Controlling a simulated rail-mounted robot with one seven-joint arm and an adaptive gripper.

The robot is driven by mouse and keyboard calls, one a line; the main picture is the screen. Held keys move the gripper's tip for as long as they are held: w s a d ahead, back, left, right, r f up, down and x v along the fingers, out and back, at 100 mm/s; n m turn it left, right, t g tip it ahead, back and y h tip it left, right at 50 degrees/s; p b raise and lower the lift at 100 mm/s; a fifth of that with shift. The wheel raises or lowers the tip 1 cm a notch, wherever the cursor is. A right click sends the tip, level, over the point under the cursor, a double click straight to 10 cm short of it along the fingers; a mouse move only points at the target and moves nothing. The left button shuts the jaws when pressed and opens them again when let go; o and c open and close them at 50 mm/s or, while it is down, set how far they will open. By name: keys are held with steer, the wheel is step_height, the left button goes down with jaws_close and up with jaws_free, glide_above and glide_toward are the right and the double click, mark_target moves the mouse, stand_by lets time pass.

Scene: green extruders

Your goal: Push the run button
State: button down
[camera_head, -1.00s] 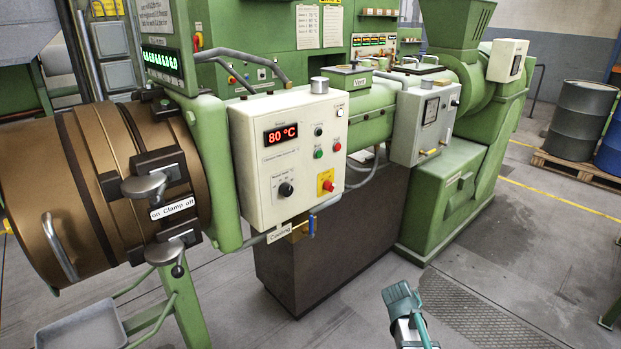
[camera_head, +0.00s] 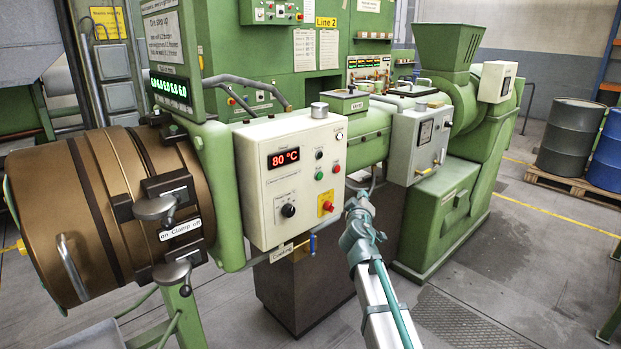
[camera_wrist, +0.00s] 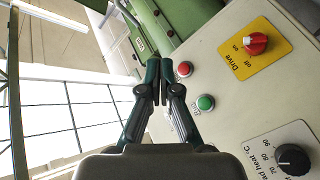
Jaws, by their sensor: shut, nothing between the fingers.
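The white control box (camera_head: 300,215) on the green machine shows a lit "80 °C" display. Its green button (camera_head: 319,176) and red button (camera_head: 336,169) sit side by side on the front. The small label by the green button is too small to read for sure. In the wrist view the green button (camera_wrist: 205,102) lies right of the fingers and the red button (camera_wrist: 184,69) is just right of the fingertips. My gripper (camera_head: 358,200) is shut and empty, to the right of the box in the head view. The wrist view also shows my gripper (camera_wrist: 160,65); contact with the panel cannot be told.
A red drive switch (camera_head: 327,206) on a yellow plate and a black knob (camera_head: 288,210) sit lower on the same panel. A grey box (camera_head: 418,145) stands to the right. A brown clamp cylinder (camera_head: 90,215) is at left.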

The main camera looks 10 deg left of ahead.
mark_target(320, 176)
steer(key=a+y, duration=0.1)
steer(key=a+r+n+y, duration=0.1)
steer(key=a, duration=0.1)
steer(key=a+r+n+y, duration=0.1)
steer(key=shift+a+t, duration=0.15)
steer(key=shift+t, duration=0.25)
steer(key=w+a+b, duration=0.1)
steer(key=w+a, duration=0.4)
steer(key=a, duration=0.2)
stand_by(0.3)
steer(key=shift+w, duration=0.15)
stand_by(1.2)
steer(key=shift+w+a+b, duration=0.2)
steer(key=shift+a+b, duration=0.2)
steer(key=shift+b, duration=0.1)
